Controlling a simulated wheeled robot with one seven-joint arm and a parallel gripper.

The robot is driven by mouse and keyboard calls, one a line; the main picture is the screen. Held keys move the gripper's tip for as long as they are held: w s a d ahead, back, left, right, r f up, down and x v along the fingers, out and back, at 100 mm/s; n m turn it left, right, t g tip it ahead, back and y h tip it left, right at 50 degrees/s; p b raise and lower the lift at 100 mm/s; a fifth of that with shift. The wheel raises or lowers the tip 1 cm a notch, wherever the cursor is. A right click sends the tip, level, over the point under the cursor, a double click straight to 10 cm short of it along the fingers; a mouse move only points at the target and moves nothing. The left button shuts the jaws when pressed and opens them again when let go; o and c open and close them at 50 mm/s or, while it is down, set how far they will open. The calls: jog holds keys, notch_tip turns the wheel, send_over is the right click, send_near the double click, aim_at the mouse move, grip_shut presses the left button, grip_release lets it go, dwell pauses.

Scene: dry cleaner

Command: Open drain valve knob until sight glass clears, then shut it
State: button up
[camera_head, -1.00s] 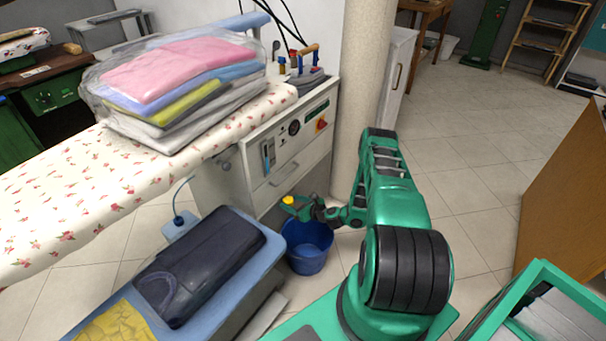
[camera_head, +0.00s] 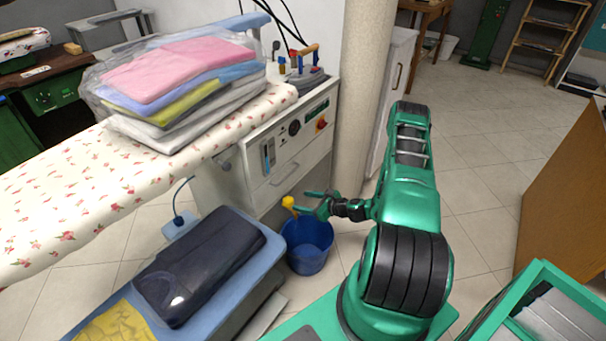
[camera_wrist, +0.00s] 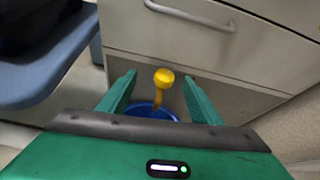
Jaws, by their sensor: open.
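The drain valve knob (camera_head: 289,202) is yellow, on a yellow stem, low at the front of the white ironing unit. It shows in the wrist view (camera_wrist: 164,78), ahead of and between the fingers, with a visible gap on each side. My green gripper (camera_head: 311,203) is open and empty, just right of the knob; its fingers also show in the wrist view (camera_wrist: 159,80). A narrow upright gauge (camera_head: 268,156), apparently the sight glass, is on the front panel. Its level is too small to read.
A blue bucket (camera_head: 307,258) stands on the floor below the knob. The unit's drawer handle (camera_wrist: 190,14) is above it. A blue padded board with a dark folded garment (camera_head: 199,266) is to the left.

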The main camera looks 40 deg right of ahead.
jog(key=s+a+r+n+g, duration=0.1)
jog(key=s+r+n+g, duration=0.1)
jog(key=r+n, duration=0.5)
jog(key=s+a+r+n+g, duration=0.2)
jog(key=r+n+g, duration=0.3)
jog(key=r, duration=0.8)
jog(key=shift+r+n+y, duration=0.35)
jog(key=shift+n+y, duration=0.05)
jog(key=shift+n, duration=1.1)
jog(key=shift+r, duration=0.1)
